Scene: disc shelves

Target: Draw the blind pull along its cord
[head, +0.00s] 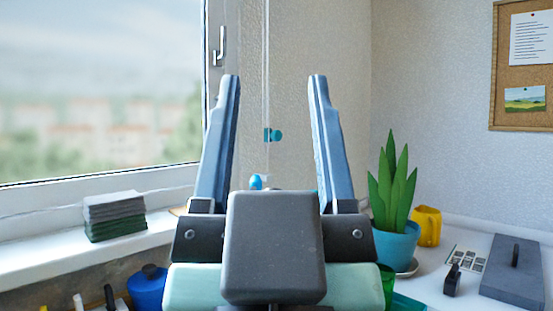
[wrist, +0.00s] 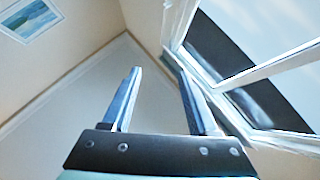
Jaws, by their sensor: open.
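The teal blind pull (head: 273,135) is a small knob on a thin pale cord (head: 267,50) that hangs vertically in front of the wall, just right of the window frame. In the head view my gripper (head: 273,78) is open, with its two blue fingers pointing up. The pull shows in the gap between the fingers, touching neither in the picture. How far it is in depth from the fingers I cannot tell. In the wrist view my gripper (wrist: 159,71) is open with nothing visible between the fingers. The pull and cord cannot be made out there.
A small blue object (head: 257,182) shows low between the fingers, partly hidden. The window handle (head: 218,46) is at upper left. A dark stack (head: 114,215) lies on the sill. A plant in a blue pot (head: 396,245) and a yellow mug (head: 427,226) stand at right.

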